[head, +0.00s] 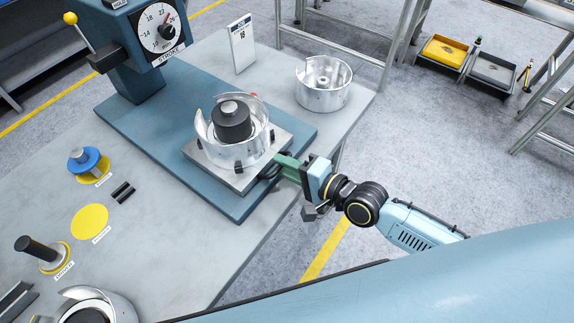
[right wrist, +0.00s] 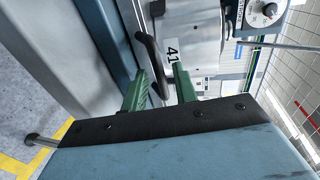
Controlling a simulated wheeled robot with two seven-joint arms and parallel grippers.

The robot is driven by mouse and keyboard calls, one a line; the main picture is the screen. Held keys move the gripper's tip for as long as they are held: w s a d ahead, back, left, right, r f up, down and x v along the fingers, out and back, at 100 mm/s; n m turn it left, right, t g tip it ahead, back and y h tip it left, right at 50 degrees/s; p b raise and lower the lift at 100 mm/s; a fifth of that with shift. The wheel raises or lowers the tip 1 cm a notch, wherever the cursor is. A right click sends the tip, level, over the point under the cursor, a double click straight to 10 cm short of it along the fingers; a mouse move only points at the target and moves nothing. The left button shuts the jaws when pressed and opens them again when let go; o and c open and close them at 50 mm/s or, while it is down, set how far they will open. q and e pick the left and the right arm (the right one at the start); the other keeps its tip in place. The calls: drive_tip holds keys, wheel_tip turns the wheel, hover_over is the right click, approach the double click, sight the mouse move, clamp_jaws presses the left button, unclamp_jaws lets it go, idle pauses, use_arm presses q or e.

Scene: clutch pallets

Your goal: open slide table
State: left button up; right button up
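The slide table is a square grey metal plate (head: 208,168) on the blue press base (head: 170,145), with a clutch housing (head: 246,150) and a dark-topped part (head: 232,118) on it. Its curved black handle (right wrist: 151,62) stands at the plate's near right side. My right gripper (head: 280,168) has its green fingers at this handle. In the right wrist view the fingers (right wrist: 160,88) are apart, one on each side of the handle bar, with a gap visible. A label reading 41 (right wrist: 171,51) shows beside the handle. My left gripper is not in view.
The press head with dial (head: 160,32) stands behind the plate. An empty housing (head: 322,85) and a sign card (head: 242,46) are at the back right. A blue part (head: 84,160) and a black-handled tool (head: 40,250) stand at left.

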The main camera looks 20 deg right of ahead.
idle(0.4)
drive_tip(key=shift+s+d, duration=0.2)
drive_tip(key=v, duration=1.3)
drive_tip(key=shift+f, duration=0.1)
drive_tip(key=s+d+f+n+g+h+b, duration=0.1)
drive_tip(key=d+f+n+h, duration=0.3)
drive_tip(key=f, duration=0.8)
drive_tip(key=s+d+f+n+g+h, duration=0.1)
drive_tip(key=d+f+h, duration=0.2)
drive_tip(key=d+f, duration=0.7)
drive_tip(key=s+a+f+n+g+h+b, duration=0.1)
drive_tip(key=s+f+n+g, duration=0.1)
drive_tip(key=s+f, duration=0.45)
drive_tip(key=s+a+f+n+g+h, duration=0.15)
drive_tip(key=s+f, duration=0.25)
drive_tip(key=f, duration=0.6)
drive_tip(key=s+a+f+n+g, duration=0.2)
drive_tip(key=s+a+f, duration=0.1)
drive_tip(key=s, duration=0.4)
drive_tip(key=s+a+f+n+g, duration=0.2)
drive_tip(key=s+f, duration=0.3)
drive_tip(key=s, duration=0.3)
drive_tip(key=shift+s+a+g+b, duration=0.15)
drive_tip(key=shift+a+g+b, duration=0.2)
drive_tip(key=shift+a+g, duration=0.35)
